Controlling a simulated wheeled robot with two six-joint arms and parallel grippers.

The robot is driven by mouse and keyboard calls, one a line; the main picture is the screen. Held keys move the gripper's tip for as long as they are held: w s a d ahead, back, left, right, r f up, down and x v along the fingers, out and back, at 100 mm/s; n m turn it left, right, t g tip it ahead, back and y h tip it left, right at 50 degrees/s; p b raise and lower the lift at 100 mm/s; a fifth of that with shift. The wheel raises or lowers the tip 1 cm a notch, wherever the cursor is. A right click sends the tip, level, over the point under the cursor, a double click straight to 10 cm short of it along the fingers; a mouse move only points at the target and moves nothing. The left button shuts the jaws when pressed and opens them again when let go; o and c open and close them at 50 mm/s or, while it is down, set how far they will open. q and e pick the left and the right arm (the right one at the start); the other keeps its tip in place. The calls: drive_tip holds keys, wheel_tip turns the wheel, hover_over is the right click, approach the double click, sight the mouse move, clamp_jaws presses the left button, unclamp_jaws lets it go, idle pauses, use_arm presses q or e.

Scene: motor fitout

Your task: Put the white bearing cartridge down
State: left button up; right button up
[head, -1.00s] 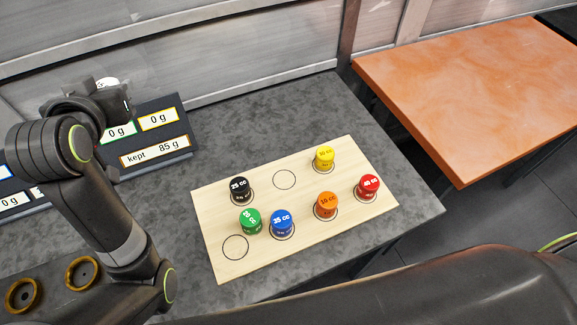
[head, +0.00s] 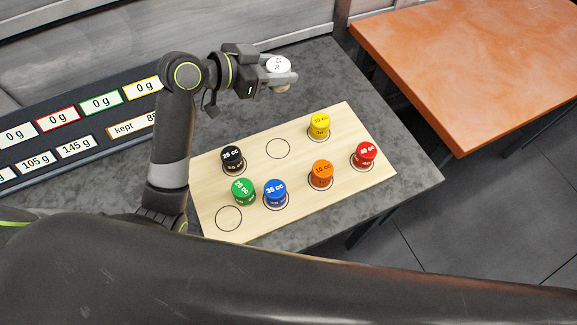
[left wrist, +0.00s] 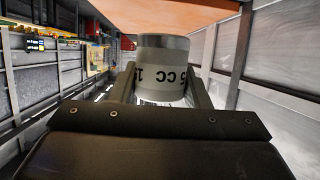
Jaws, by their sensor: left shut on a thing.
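The white bearing cartridge (head: 278,65) is in my left gripper (head: 280,76), above the far side of the grey bench. In the left wrist view the cartridge (left wrist: 163,68) stands between the two fingers, with black lettering on its side. The gripper is shut on it. The pale wooden board (head: 330,145) lies below and nearer. It has one empty ring (head: 278,149) in its far row and another empty ring (head: 229,218) at its near left corner. My right gripper is not in view.
Black (head: 232,159), green (head: 243,191), blue (head: 275,192), orange (head: 321,172), yellow (head: 319,125) and red (head: 364,153) cartridges stand on the board. A display panel (head: 75,130) lies at the left. An orange table (head: 465,70) stands at the right.

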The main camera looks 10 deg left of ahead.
use_arm(q)
drive_tip(key=s+d+f+m+g+h+b, duration=0.2)
drive_tip(key=s+d+f+m+g+h, duration=0.1)
drive_tip(key=f+m+g, duration=0.35)
drive_tip(key=m+g+p, duration=0.1)
drive_tip(key=g+p, duration=0.1)
hover_over(289, 144)
wheel_tip(289, 144, down, 9)
drive_tip(key=shift+f, duration=0.35)
drive_tip(key=shift+f, duration=0.15)
drive_tip(key=o, duration=1.3)
drive_tip(key=shift+c, duration=0.2)
